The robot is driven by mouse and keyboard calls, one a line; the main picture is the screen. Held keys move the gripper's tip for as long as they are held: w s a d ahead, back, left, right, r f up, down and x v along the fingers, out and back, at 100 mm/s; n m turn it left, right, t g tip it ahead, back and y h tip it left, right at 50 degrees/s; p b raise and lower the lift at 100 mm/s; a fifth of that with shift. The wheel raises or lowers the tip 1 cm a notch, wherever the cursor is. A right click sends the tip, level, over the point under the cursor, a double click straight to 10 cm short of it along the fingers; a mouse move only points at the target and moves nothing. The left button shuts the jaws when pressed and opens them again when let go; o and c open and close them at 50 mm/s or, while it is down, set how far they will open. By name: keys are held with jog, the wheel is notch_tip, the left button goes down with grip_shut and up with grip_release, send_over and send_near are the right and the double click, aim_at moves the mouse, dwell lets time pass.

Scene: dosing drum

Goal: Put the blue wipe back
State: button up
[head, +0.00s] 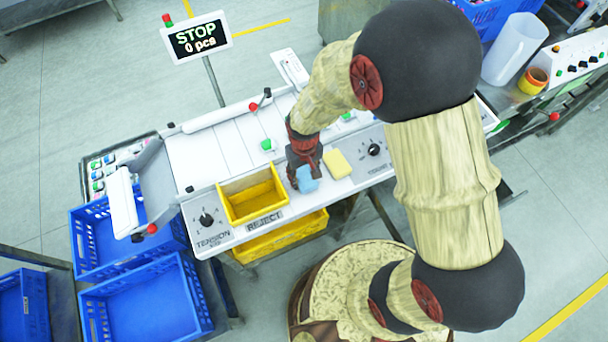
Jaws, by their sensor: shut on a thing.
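The blue wipe (306,181) hangs at my gripper (303,174), over the front part of the white machine top. My gripper is shut on the wipe, and its fingers hide part of it. A yellow block or cloth (337,164) lies just to the right of the wipe on the machine top. From this view I cannot tell whether the wipe touches the surface.
A yellow reject tray (226,214) sits left of my gripper, with the tension knob (207,219) beyond it. Another knob (374,150) is to the right. Blue crates (95,300) stand at lower left. A STOP display (196,38) rises behind.

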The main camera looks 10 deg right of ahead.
jog(key=shift+f, duration=0.15)
jog(key=o, duration=1.1)
notch_tip(320, 180, up, 13)
jog(key=p, duration=0.3)
notch_tip(320, 180, up, 13)
jog(key=m+t, duration=0.1)
jog(key=t, duration=0.1)
send_over(304, 175)
jog(key=s+d, duration=0.2)
jog(key=d, duration=0.4)
jog(key=s+d+r+m+t, duration=0.2)
jog(key=s+d+r, duration=0.4)
jog(key=s+r, duration=0.4)
jog(key=shift+s+r+t, duration=0.25)
jog(key=shift+r+t, duration=0.3)
jog(key=shift+t, duration=0.25)
